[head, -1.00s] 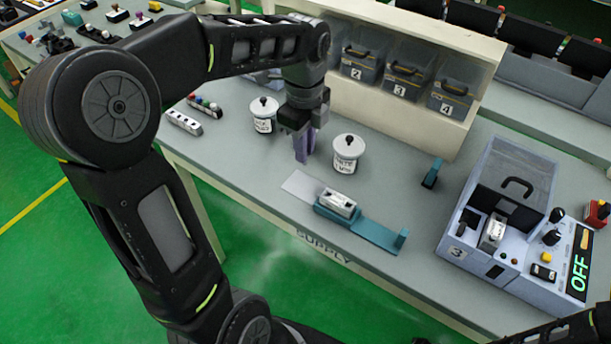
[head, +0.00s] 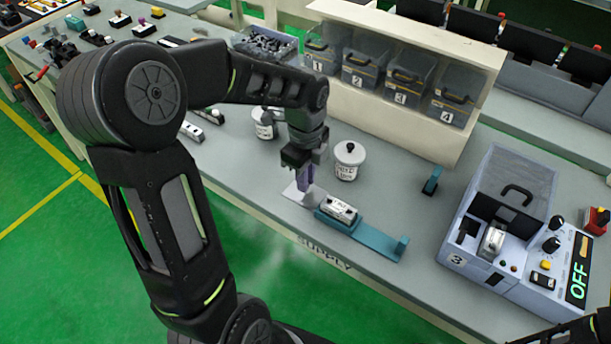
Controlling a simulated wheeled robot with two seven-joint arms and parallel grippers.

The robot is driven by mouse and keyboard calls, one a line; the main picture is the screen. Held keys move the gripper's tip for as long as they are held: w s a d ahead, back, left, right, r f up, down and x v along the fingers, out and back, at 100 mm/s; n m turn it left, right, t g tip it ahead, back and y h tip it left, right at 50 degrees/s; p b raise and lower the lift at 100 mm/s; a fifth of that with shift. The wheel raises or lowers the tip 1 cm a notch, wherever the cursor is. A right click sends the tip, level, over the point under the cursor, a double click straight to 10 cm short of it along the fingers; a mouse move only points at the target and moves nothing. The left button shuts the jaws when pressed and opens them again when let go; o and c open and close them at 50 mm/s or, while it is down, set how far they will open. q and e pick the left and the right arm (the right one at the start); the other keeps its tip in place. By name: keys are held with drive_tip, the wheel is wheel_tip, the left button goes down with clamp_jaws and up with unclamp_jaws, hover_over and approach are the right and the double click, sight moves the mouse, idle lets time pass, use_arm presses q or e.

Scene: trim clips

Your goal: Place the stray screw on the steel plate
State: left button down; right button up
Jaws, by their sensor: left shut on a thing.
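The steel plate (head: 291,194) is a thin pale sheet at the left end of a teal fixture on the bench. My left gripper (head: 304,186) points down with its purple fingertips over this plate, at or just above its surface. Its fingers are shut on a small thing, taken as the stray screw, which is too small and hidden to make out. I see no loose screw elsewhere on the bench. My right gripper is out of view; only a dark piece of my right arm shows at the bottom right corner.
A white block (head: 339,209) sits in the teal fixture (head: 378,238), right beside the plate. A white lidded jar (head: 349,162) stands behind, another jar (head: 263,124) to the left. Numbered bins (head: 366,70) line the back. A grey machine (head: 500,225) showing OFF stands right.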

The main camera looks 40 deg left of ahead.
use_arm(q)
drive_tip(key=shift+f, duration=0.15)
drive_tip(key=c, duration=1.4)
unclamp_jaws()
wheel_tip(320, 180, up, 12)
drive_tip(key=shift+r+b, duration=0.2)
drive_tip(key=shift+b, duration=0.15)
